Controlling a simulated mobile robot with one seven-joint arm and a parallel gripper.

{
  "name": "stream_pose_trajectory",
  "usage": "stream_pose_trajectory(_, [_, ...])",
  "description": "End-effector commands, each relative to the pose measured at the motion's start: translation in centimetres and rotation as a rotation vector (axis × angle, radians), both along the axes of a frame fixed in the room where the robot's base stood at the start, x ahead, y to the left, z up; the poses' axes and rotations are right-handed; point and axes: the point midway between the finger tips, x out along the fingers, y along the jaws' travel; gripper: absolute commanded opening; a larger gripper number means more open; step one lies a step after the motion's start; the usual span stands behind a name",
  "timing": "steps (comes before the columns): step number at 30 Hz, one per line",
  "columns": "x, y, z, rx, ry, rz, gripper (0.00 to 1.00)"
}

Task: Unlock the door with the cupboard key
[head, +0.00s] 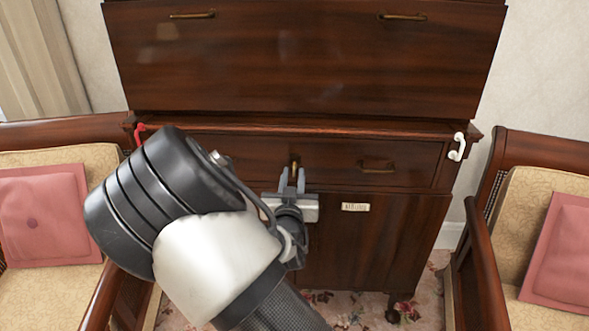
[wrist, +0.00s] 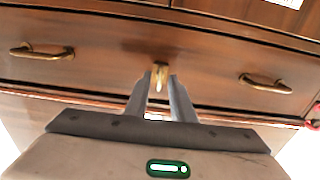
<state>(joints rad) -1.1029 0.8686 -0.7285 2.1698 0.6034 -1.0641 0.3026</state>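A small upright brass piece (head: 294,165) is at the middle of the dark wood drawer front (head: 330,157). It also shows in the wrist view (wrist: 159,74); I cannot tell whether it is the key, a keyhole plate or both. My gripper (head: 292,178) points at it, with its two grey fingers apart. In the wrist view my gripper (wrist: 158,82) has one fingertip on each side of the brass piece, with thin gaps showing. The cupboard door (head: 390,235) below the drawer is closed and bears a small label plate (head: 355,207), its text too small to read.
A red hook-shaped piece (head: 139,134) is at the cabinet's left edge, a white one (head: 457,147) at its right. Brass drawer handles (head: 377,168) stick out. Armchairs stand at the left (head: 75,160) and right (head: 520,180), leaving a narrow space between them.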

Motion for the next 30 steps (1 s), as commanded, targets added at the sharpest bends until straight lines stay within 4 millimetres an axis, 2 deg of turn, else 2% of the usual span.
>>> stream_pose_trajectory(26, [-0.03,0.04,0.01,0.0,0.0,0.0,0.22])
stream_pose_trajectory(27, [-0.03,0.04,0.0,0.0,0.0,0.0,0.2])
stream_pose_trajectory(30, [-0.03,0.03,0.0,0.0,0.0,0.0,0.04])
